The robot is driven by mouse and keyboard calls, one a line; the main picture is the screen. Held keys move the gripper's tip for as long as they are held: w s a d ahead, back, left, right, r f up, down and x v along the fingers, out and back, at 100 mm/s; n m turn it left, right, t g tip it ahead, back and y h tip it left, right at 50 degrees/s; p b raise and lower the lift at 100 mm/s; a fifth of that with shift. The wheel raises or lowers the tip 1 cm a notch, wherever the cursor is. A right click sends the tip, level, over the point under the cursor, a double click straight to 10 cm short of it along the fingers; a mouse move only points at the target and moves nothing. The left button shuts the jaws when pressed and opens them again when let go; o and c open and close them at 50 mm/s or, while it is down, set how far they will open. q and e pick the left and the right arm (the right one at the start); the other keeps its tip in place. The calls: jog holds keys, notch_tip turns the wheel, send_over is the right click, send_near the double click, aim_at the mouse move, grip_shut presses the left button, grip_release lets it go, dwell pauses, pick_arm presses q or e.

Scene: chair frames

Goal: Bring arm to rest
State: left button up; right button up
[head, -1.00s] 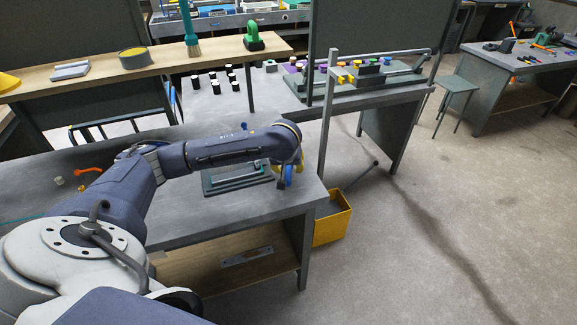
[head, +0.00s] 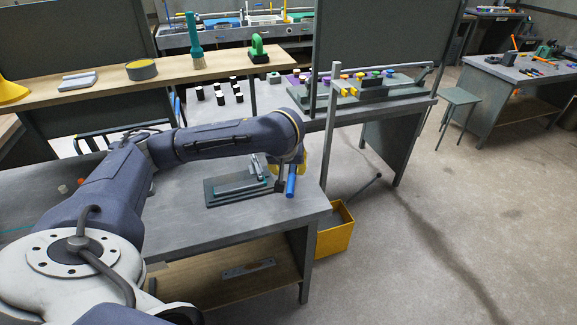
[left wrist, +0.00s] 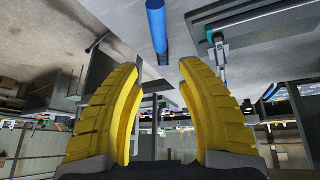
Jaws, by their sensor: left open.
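My left arm (head: 215,140) reaches from the left over the grey workbench (head: 190,230). My left gripper (head: 302,163) has yellow fingers, partly hidden behind its own wrist in the head view. In the left wrist view the two curved yellow fingers (left wrist: 160,75) are spread apart with nothing between them. A blue bar-like handle (head: 291,180) stands by the clamp fixture (head: 238,189) at the bench's right end. In the left wrist view the blue handle (left wrist: 157,25) lies beyond the fingertips, apart from them. My right gripper is not in view.
A yellow bin (head: 335,232) stands on the floor right of the bench, near a grey upright post (head: 330,130). A wooden shelf (head: 225,64) with a teal brush and green object is behind. Several black pegs stand beyond the arm.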

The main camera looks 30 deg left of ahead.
pick_arm(q)
jog(key=shift+s+r, duration=0.1)
jog(key=shift+r, duration=0.15)
dwell(0.3)
